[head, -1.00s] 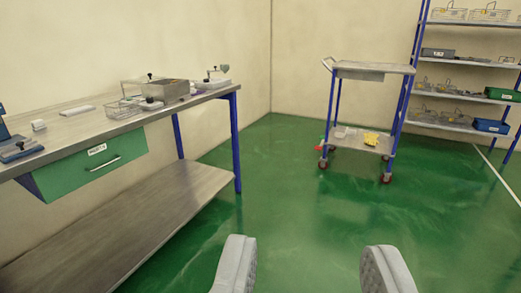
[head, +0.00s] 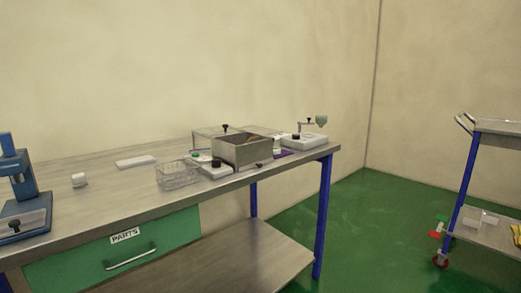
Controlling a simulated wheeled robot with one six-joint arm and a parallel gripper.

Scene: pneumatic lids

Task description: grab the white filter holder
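Several white things stand on the metal workbench (head: 110,205), and I cannot tell for sure which is the filter holder. A small white block-like piece (head: 79,180) is at the left. A flat white slab (head: 136,162) lies behind it. A white box with a dark knob (head: 304,140) is near the bench's right end, with a pale green cup on a bracket above it. Another low white unit with a dark knob (head: 215,171) is beside the metal bin. My gripper is not in view.
A metal bin (head: 241,152) and wire basket (head: 178,175) stand mid-bench. A blue press-like device (head: 24,195) is at the left. A green PARTS drawer (head: 112,248) hangs below. A trolley (head: 475,235) stands right; green floor between is clear.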

